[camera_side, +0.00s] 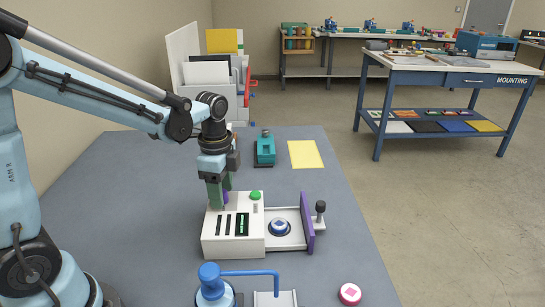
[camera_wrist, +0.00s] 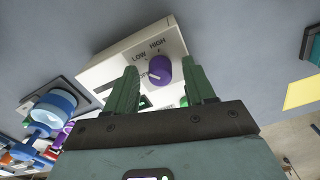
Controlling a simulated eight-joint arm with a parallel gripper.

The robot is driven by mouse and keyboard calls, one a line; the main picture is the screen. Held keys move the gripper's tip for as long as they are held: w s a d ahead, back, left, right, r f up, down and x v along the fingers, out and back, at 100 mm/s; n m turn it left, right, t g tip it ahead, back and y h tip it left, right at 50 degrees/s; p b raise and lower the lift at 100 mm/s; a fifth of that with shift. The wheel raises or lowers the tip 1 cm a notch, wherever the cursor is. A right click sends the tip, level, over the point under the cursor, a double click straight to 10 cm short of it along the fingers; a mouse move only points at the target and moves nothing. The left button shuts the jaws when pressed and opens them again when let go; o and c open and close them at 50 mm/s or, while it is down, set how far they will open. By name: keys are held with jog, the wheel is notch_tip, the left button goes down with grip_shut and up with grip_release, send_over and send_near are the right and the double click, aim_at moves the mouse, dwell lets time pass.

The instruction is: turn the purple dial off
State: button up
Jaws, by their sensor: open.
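The purple dial (camera_wrist: 161,70) sits on the white control box (camera_wrist: 107,70). LOW and HIGH are printed beside it; another label at its lower left is partly hidden. I cannot tell for sure which label the dial's pointer faces. In the wrist view my gripper (camera_wrist: 162,78) is open, with one green finger on each side of the dial and gaps showing. In the side view my gripper (camera_side: 219,196) points down at the back of the white box (camera_side: 222,246), and the dial (camera_side: 226,197) shows only as a purple sliver beside the fingers.
A blue-handled device (camera_side: 211,280) stands in front. A teal tool (camera_side: 265,149) and yellow sheet (camera_side: 306,154) lie behind. The grey table is clear at left.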

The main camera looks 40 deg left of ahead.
grip_shut()
dwell(0.3)
jog(key=shift+n, duration=0.4)
jog(key=n, duration=0.5)
jog(key=shift+n, duration=0.3)
jog(key=n, duration=0.5)
jog(key=shift+n, duration=0.4)
